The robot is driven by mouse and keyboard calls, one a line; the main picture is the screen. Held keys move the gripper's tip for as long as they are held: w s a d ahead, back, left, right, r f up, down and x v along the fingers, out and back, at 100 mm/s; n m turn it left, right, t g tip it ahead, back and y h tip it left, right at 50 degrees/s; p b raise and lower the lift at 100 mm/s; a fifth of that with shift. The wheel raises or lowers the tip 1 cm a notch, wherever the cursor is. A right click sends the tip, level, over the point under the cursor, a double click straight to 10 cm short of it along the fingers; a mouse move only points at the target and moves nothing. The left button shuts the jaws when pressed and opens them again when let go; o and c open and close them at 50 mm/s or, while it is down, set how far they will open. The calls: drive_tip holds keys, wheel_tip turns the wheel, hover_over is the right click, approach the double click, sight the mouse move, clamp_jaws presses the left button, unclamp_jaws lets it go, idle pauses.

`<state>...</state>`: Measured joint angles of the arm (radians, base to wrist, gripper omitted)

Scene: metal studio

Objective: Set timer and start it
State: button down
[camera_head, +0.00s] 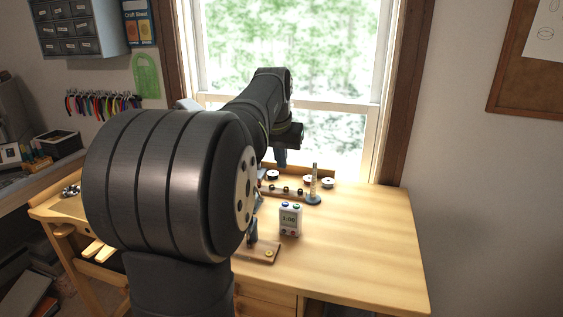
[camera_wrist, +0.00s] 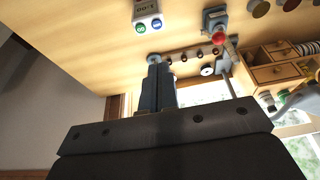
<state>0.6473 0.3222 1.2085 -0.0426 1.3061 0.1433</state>
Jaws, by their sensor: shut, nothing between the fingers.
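The timer (camera_head: 290,220) is a small white box standing upright on the wooden desk, with a greenish display that seems to read 1:00. Coloured buttons sit on its top, and reddish marks show low on its front. In the wrist view the timer (camera_wrist: 147,10) is partly cut off at the top edge, with a green button (camera_wrist: 140,27) and a blue button (camera_wrist: 157,23) visible. My gripper (camera_head: 281,158) is above the far part of the desk, behind the timer and apart from it. In the wrist view my gripper (camera_wrist: 154,60) has its fingers together and empty.
A post on a round base (camera_head: 314,197) stands behind the timer to the right. A rail with dark knobs (camera_head: 285,190) and several spools (camera_head: 327,183) lie near the window. A wooden block with a yellow button (camera_head: 267,253) is in front. The desk's right side is clear.

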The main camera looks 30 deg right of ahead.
sight(285, 203)
drive_tip(key=shift+r, duration=0.1)
drive_tip(key=shift+r, duration=0.2)
idle(0.4)
drive_tip(key=x, duration=0.8)
drive_tip(key=s+a+x, duration=0.1)
drive_tip(key=x, duration=0.4)
drive_tip(key=shift+f, duration=0.65)
